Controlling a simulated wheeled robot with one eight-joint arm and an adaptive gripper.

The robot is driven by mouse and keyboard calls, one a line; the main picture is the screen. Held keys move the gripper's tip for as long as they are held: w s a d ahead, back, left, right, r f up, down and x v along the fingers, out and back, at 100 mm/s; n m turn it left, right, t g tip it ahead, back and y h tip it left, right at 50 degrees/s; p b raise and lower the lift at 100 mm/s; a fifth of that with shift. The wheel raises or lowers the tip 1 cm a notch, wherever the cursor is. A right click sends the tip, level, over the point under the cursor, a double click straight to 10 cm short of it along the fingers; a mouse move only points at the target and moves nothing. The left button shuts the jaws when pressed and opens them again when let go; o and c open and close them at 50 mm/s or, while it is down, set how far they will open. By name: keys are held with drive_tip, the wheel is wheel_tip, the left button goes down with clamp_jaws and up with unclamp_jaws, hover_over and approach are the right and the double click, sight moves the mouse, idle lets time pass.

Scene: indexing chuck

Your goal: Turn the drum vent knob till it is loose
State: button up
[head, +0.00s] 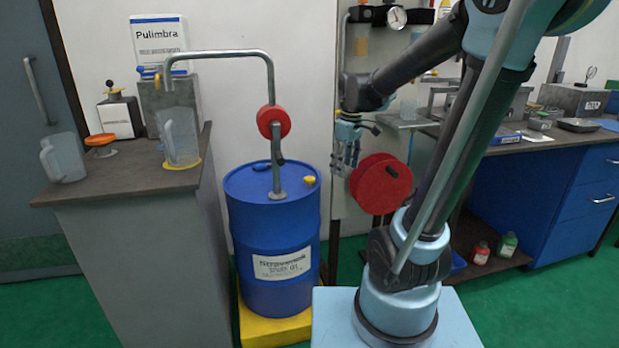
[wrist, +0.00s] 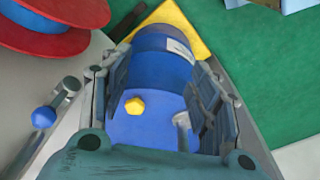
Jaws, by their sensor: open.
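The blue drum (head: 272,235) stands upright on a yellow base, with a small yellow knob (head: 310,180) near the right edge of its lid. This yellow knob, which looks like the vent knob, shows in the wrist view (wrist: 134,106) between my fingers and beyond them, close to the left finger. My gripper (head: 346,163) is open and empty, pointing down, right of the drum lid and above it in the head view. It appears apart from the knob. The fingers (wrist: 158,62) frame the drum lid in the wrist view.
A pump pipe (head: 277,160) with a red wheel (head: 274,121) rises from the lid. A dark blue cap (head: 262,166) sits on the lid's far side. A red reel (head: 381,184) is right of my gripper. A grey cabinet (head: 130,245) flanks the drum.

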sight(309, 178)
drive_tip(key=w+a+f+n, duration=0.1)
drive_tip(key=w+a+n, duration=0.1)
drive_tip(key=w+a, duration=0.2)
drive_tip(key=w+a+f+n, duration=0.1)
drive_tip(key=w+a+n, duration=0.1)
drive_tip(key=w+a, duration=0.2)
drive_tip(key=w+a+f+n, duration=0.1)
drive_tip(key=w+a+n, duration=0.1)
drive_tip(key=w+a, duration=0.2)
drive_tip(key=shift+w+g, duration=0.15)
drive_tip(key=shift+g, duration=0.25)
drive_tip(key=shift+w+f+n+h, duration=0.2)
drive_tip(key=shift+n+h, duration=0.1)
drive_tip(key=shift+d+f, duration=0.1)
drive_tip(key=shift+f, duration=3.45)
drive_tip(key=shift+c, duration=0.5)
drive_tip(key=c, duration=1)
